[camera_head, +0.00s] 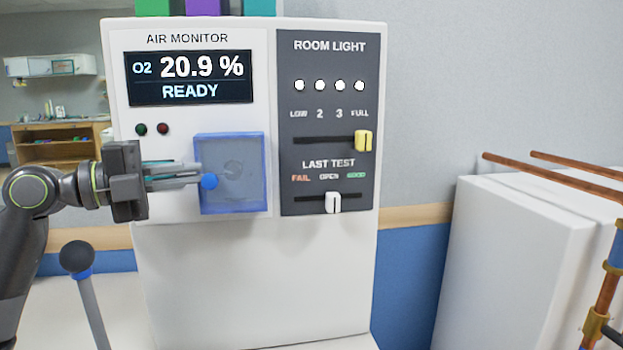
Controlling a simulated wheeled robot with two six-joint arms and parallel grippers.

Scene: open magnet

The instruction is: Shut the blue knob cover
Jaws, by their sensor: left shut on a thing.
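The blue knob cover (250,195) is a see-through box on the lower left panel of the air monitor (240,270). A grey round knob (234,168) shows faintly behind it. The cover lies over the knob; I cannot tell whether its edges sit fully flush. A small round blue grip (209,181) sticks out at the cover's left side. My left gripper (200,175) reaches in from the left and is shut on the blue grip, its fingers partly hiding the cover's left edge. My right gripper is out of view.
Right of the cover is a dark panel with a yellow slider (363,141) and a white slider (333,202). A ball-topped lever (77,257) stands at lower left. White cabinets (515,250) and copper pipes (550,175) are at right.

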